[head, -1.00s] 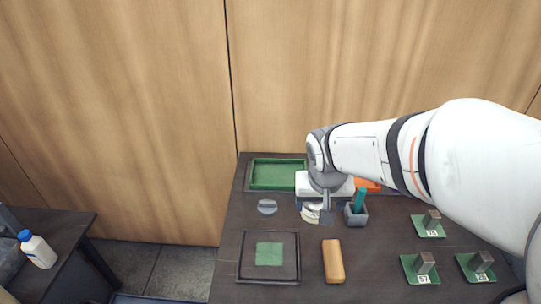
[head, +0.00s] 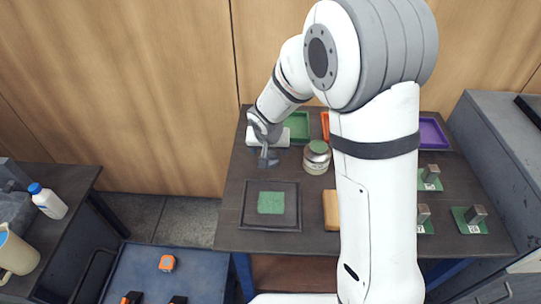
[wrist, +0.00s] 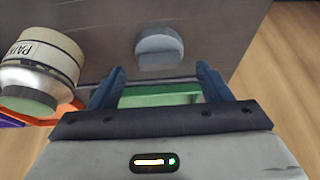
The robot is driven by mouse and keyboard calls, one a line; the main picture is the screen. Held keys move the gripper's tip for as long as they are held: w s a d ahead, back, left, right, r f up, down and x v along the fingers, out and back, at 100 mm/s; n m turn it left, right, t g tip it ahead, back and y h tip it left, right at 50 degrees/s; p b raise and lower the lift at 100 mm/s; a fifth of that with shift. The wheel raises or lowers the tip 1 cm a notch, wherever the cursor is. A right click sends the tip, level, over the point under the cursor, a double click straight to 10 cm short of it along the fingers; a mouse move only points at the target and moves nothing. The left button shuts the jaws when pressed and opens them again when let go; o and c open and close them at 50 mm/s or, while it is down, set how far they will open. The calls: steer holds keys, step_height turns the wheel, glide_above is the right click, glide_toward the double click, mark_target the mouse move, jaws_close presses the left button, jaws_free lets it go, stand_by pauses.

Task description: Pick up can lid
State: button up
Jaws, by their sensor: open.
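The can lid (wrist: 159,47) is a round grey disc lying on the dark table in the wrist view, a little beyond my fingertips and apart from them. My gripper (wrist: 159,80) is open and empty, its two dark blue fingers spread wide. In the head view my gripper (head: 267,157) hangs at the back left of the table, and I cannot clearly make out the lid there. The paint can (head: 317,160), silver with a pale label and a green top, stands right of the gripper. The can (wrist: 42,65) also shows at the left in the wrist view.
A green tray (head: 298,124) lies behind the gripper, with part of an orange tray (head: 325,122) beside it. A dark square tray with a green patch (head: 271,203) lies in front. A tan block (head: 331,210) is partly hidden by my arm.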

mark_target(270, 157)
steer(key=x, duration=0.2)
steer(key=shift+w+f, duration=0.1)
steer(key=shift+f, duration=0.15)
steer(key=shift+c, duration=0.4)
steer(key=c, duration=0.8)
